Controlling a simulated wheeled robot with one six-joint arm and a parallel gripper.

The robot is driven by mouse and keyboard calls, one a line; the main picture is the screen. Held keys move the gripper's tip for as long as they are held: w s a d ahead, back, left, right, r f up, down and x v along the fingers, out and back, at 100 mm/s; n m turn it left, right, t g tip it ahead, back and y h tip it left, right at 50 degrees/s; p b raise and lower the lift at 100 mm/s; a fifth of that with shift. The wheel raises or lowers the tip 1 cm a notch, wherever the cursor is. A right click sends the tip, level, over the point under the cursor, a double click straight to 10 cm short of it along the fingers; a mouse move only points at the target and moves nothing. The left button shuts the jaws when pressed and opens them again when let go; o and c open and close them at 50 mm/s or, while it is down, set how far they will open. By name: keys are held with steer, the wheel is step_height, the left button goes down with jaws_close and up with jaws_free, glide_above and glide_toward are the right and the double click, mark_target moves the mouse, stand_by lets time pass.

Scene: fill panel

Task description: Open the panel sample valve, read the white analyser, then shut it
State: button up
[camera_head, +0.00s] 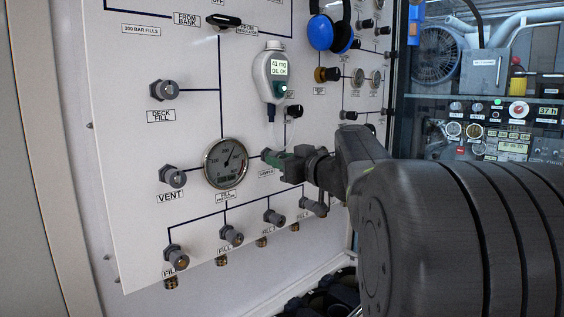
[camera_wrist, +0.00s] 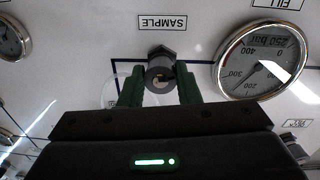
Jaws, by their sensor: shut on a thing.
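The sample valve (camera_wrist: 161,68) is a grey knob above the green fingers in the wrist view, with the SAMPLE label beside it. My gripper (camera_wrist: 160,88) has its two green fingers on either side of this knob and is shut on it. In the head view my gripper (camera_head: 279,161) reaches the panel from the right and hides most of the valve. The white analyser (camera_head: 275,78) hangs on the panel above, its lit green screen reading "41 mg OIL OK". A clear tube runs down from it towards the valve.
The round fill pressure gauge (camera_head: 225,163) is just left of my gripper. The VENT knob (camera_head: 173,177), deck fill knob (camera_head: 164,90) and several fill knobs are around it. Blue ear defenders (camera_head: 331,31) hang at upper right.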

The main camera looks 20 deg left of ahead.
steer(key=shift+r+m+g+p, duration=0.2)
steer(key=shift+m+p, duration=0.45)
steer(key=shift+m, duration=2.9)
steer(key=shift+f+m+g+p, duration=0.2)
steer(key=shift+m+p, duration=0.45)
steer(key=shift+m, duration=2.85)
steer(key=shift+r+m+g+p, duration=0.25)
steer(key=shift+m+p, duration=0.4)
steer(key=shift+m, duration=2.9)
steer(key=shift+f, duration=0.1)
steer(key=o, duration=1)
steer(key=shift+c, duration=0.2)
steer(key=shift+s+d, duration=0.1)
steer(key=b+v, duration=0.1)
steer(key=v, duration=1.2)
steer(key=shift+s+d, duration=0.15)
steer(key=shift+d, duration=0.1)
